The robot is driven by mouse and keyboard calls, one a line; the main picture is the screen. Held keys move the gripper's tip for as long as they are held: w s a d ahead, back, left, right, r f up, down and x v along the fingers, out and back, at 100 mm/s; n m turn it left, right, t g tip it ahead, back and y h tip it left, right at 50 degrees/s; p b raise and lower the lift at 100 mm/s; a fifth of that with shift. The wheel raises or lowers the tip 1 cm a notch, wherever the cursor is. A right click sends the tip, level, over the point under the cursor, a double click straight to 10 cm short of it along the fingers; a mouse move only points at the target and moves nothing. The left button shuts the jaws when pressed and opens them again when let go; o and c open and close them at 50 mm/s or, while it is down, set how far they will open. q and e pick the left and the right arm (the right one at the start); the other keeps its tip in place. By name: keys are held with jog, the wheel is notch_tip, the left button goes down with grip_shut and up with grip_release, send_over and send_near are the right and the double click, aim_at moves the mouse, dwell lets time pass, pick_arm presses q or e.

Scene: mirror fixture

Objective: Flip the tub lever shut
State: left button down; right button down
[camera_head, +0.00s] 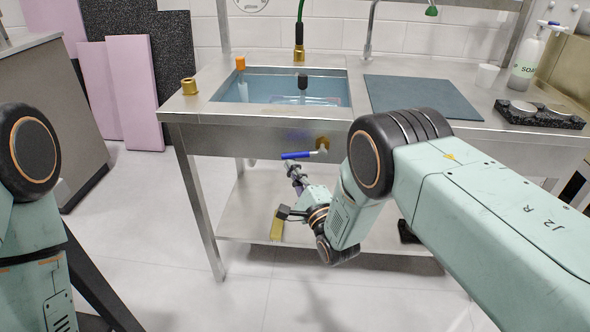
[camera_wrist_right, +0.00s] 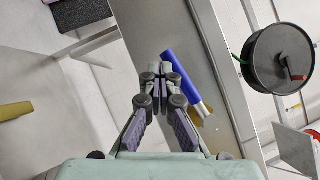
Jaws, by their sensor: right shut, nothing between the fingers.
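The tub (camera_head: 338,111) is a metal basin holding bluish water, set into a steel bench. Its blue lever (camera_head: 297,155) sticks out to the left, roughly level, from a brass valve (camera_head: 322,143) under the front rim. The lever also shows in the right wrist view (camera_wrist_right: 179,68), just right of my fingertips. My right gripper (camera_head: 289,168) is shut and empty, just below the lever's free end; its closed fingertips show in the right wrist view (camera_wrist_right: 165,72). I cannot tell whether they touch the lever. My left gripper is out of view.
A lower shelf (camera_head: 245,225) runs under the bench, with a yellowish block (camera_head: 277,225) near it. A dark reel (camera_wrist_right: 278,58) is right in the wrist view. A soap bottle (camera_head: 527,60) and a dark mat (camera_head: 420,96) are on the bench top.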

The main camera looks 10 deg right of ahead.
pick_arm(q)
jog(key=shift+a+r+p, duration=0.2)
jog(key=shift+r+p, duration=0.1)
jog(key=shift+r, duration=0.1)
pick_arm(e)
jog(key=shift+a+r, duration=0.15)
jog(key=shift+r, duration=0.3)
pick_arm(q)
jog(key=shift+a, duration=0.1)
